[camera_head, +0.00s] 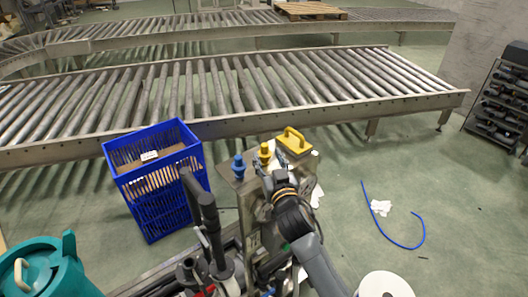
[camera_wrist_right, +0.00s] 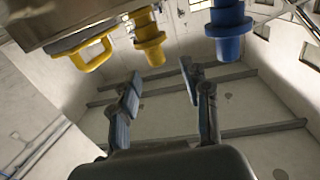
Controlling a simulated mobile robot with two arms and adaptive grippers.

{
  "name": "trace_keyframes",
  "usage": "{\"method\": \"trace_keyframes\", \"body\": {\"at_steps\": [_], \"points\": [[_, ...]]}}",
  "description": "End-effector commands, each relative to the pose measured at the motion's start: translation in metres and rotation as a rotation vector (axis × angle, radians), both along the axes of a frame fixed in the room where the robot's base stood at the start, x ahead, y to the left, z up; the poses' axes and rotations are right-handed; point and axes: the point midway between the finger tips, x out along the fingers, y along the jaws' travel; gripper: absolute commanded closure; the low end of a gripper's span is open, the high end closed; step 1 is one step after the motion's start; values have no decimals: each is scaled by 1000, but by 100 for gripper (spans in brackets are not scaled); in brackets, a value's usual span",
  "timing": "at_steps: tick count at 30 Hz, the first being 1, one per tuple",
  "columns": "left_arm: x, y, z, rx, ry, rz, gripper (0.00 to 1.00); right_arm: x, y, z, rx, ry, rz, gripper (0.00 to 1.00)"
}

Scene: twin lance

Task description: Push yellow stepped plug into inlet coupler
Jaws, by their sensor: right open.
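The yellow stepped plug (camera_head: 264,153) stands upright at the top of a metal stand, between a blue stepped plug (camera_head: 238,167) and a yellow handle. In the right wrist view the yellow plug (camera_wrist_right: 149,42) hangs into the picture from the top, beyond the fingertips. My right gripper (camera_head: 272,169) is close to the yellow plug in the head view. In the wrist view its two fingers (camera_wrist_right: 160,86) are apart with nothing between them. I cannot make out the inlet coupler; what lies under the plug is hidden. My left gripper is not clearly visible.
The yellow handle (camera_head: 294,141) is on the stand's right side. A blue crate (camera_head: 158,190) stands to the left, and a roller conveyor (camera_head: 200,128) runs behind. A blue hose (camera_head: 385,232) and white scraps (camera_head: 380,208) lie on the open floor at right.

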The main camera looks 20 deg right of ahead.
Motion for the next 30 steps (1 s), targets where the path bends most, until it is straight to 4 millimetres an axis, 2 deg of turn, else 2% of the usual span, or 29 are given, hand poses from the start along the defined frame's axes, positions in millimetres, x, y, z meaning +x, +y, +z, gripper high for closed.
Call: {"method": "trace_keyframes", "body": {"at_steps": [7, 13, 18, 27, 30], "points": [[0, 0, 6, 0, 0, 0, 60, 16, -2, 2, -1, -1, 0, 53], [0, 0, 19, 0, 1, 0, 60, 41, -7, 2, 0, 1, -1, 53], [0, 0, 20, 0, 0, 0, 60, 58, -7, -1, 1, 1, 0, 53], [0, 0, 20, 0, 0, 1, 60, 61, -7, -1, 1, 0, 1, 53], [0, -1, 20, -1, 0, 1, 60, 61, -7, -1, 1, 0, 1, 73]]}}
